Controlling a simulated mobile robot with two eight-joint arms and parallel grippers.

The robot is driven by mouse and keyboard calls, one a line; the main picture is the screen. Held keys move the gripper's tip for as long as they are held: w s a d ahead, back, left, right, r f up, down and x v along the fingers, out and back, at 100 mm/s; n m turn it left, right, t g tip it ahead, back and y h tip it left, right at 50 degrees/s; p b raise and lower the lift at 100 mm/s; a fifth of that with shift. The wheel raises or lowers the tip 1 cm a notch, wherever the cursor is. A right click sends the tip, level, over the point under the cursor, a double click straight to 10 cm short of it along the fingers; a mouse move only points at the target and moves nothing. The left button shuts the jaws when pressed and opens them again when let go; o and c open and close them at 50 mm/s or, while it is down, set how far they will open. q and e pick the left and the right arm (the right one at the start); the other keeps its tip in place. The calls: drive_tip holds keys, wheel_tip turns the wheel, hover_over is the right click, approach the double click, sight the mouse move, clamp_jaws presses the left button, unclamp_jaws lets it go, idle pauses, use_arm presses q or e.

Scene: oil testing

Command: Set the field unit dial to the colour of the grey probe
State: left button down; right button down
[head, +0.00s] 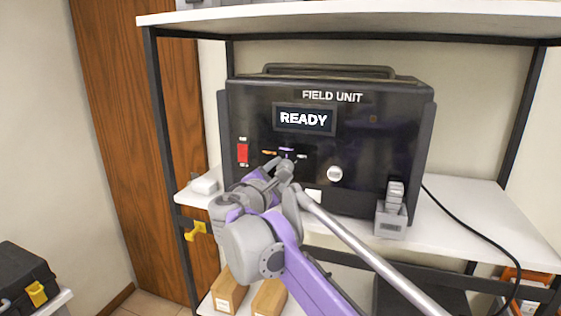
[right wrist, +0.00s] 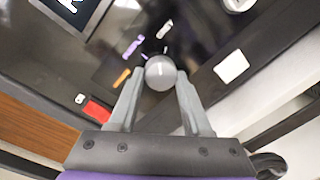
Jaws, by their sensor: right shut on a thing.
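The black field unit (head: 400,130) stands on the shelf, its screen (head: 304,119) reading READY. Its grey round dial (right wrist: 160,72) has an orange mark (right wrist: 122,78), a purple mark (right wrist: 132,47) and a whitish mark (right wrist: 166,29) around it. My right gripper (right wrist: 160,88) is shut on the dial, one finger on each side. In the head view the right gripper (head: 286,168) covers most of the dial. I cannot tell which mark the dial points to. A grey block-like piece (head: 391,220), possibly the probe in its holder, stands before the unit's right side. My left gripper is out of view.
A red switch (head: 243,153) is left of the dial and a white round knob (head: 335,174) to its right. A black cable (head: 470,228) runs over the white shelf (head: 470,205). Cardboard boxes (head: 228,290) sit below. Another shelf board (head: 350,22) hangs above.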

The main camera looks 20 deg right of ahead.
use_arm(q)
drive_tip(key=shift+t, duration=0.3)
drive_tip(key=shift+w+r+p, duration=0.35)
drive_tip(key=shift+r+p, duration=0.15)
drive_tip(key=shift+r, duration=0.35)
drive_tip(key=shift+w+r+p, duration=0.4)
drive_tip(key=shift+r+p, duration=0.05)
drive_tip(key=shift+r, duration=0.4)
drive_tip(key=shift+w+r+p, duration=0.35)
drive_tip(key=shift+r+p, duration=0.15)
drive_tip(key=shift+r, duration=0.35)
use_arm(e)
drive_tip(key=shift+r+m, duration=0.15)
drive_tip(key=shift+m, duration=1.75)
drive_tip(key=shift+c, duration=1.7)
unclamp_jaws()
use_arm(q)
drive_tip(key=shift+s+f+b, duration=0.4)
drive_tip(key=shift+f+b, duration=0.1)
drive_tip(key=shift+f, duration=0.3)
use_arm(e)
drive_tip(key=v, duration=1)
drive_tip(key=shift+s+a, duration=0.2)
drive_tip(key=shift+s, duration=0.15)
